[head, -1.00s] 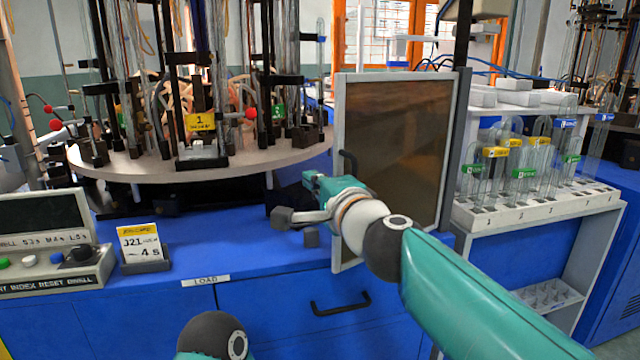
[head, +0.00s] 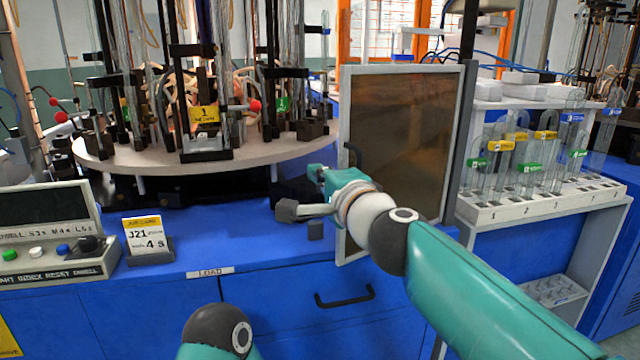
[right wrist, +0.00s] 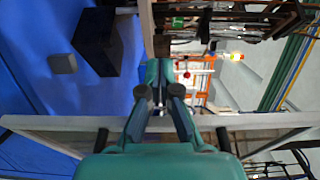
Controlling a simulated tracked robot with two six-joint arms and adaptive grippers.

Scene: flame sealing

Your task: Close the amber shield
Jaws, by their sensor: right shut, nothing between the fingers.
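The amber shield (head: 405,140) is a brown, see-through panel in a pale grey frame, upright at the right end of the blue bench. A dark post runs along its right side, and a dark handle (head: 350,157) is near its left edge. My right gripper (head: 318,172) is at the shield's left edge, just below the handle. It is shut and empty; whether it touches the shield is unclear. In the right wrist view the shut fingers (right wrist: 160,72) reach past a pale frame bar (right wrist: 60,126). My left gripper is out of view.
A round carousel table (head: 110,160) with burner posts stands behind the bench, left of the shield. A control box (head: 55,268) and a card stand (head: 148,255) are on the bench at left. A rack of glass tubes (head: 540,203) is right of the shield.

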